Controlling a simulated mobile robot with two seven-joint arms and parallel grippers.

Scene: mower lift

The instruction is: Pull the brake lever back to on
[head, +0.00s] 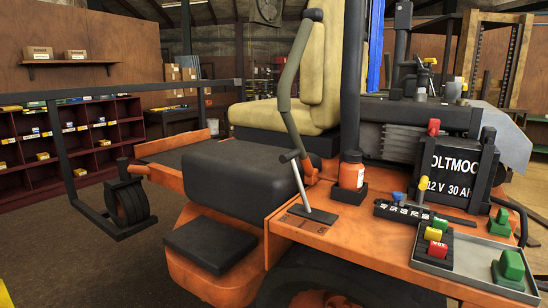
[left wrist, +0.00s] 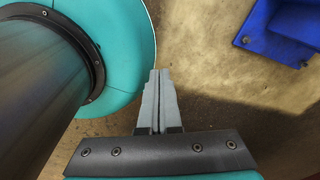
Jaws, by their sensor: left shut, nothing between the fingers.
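The lever that looks like the brake lever (head: 301,187) is a thin silver rod with a short cross handle. It rises from a dark block on the orange deck, leaning left. The small plate (head: 305,221) at its foot has dark markings, too small to read. Neither gripper shows in the head view. In the left wrist view my left gripper (left wrist: 158,73) is shut and empty, its grey fingers together above a brown floor, with no lever near them. My right gripper is not in view.
A tall olive lever (head: 287,95) with a black grip stands just behind the silver one, before the cream seat (head: 318,60). An orange bottle (head: 351,170), a black battery (head: 457,172) and a grey tray (head: 460,262) are to the right. A blue part (left wrist: 283,30) shows in the wrist view.

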